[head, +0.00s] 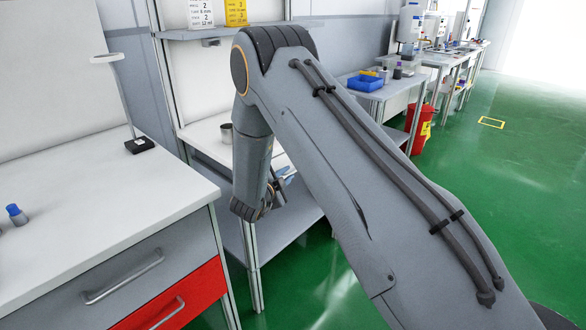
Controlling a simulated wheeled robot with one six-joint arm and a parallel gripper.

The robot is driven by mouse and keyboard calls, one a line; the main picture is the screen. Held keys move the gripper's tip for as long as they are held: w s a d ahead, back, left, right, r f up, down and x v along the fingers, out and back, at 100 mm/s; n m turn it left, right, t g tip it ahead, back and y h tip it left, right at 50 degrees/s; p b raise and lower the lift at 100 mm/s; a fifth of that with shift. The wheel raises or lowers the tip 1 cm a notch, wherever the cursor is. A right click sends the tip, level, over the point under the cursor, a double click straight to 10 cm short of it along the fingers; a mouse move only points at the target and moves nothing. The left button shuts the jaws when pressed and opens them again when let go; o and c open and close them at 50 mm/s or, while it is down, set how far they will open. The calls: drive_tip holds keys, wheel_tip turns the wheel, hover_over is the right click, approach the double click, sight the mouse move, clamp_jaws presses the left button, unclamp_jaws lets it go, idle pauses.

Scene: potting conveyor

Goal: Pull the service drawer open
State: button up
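A white-topped bench (75,225) at the left has two drawer fronts in view. The upper grey drawer (185,255) has a metal bar handle (122,277). Below it is a red drawer (203,291) with its own bar handle (167,313). No label shows which one is the service drawer. Both fronts look flush and shut; the red one is cut off by the lower picture edge. My gripper (279,190) hangs right of the bench, in front of the shelf unit, apart from both handles. Its fingers are small and partly hidden by my arm, so their opening is unclear.
A blue-capped bottle (16,214) and a stand with a black base (139,145) are on the bench top. A shelf unit (208,134) with a metal cup (226,132) stands behind my gripper. A red bin (418,130) is farther back. Green floor (500,180) is open at right.

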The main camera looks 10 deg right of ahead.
sight(294, 169)
drive_tip(key=x, duration=0.7)
drive_tip(key=shift+d+p, duration=0.2)
drive_tip(key=shift+p, duration=0.15)
drive_tip(key=shift+a, duration=0.1)
clamp_jaws()
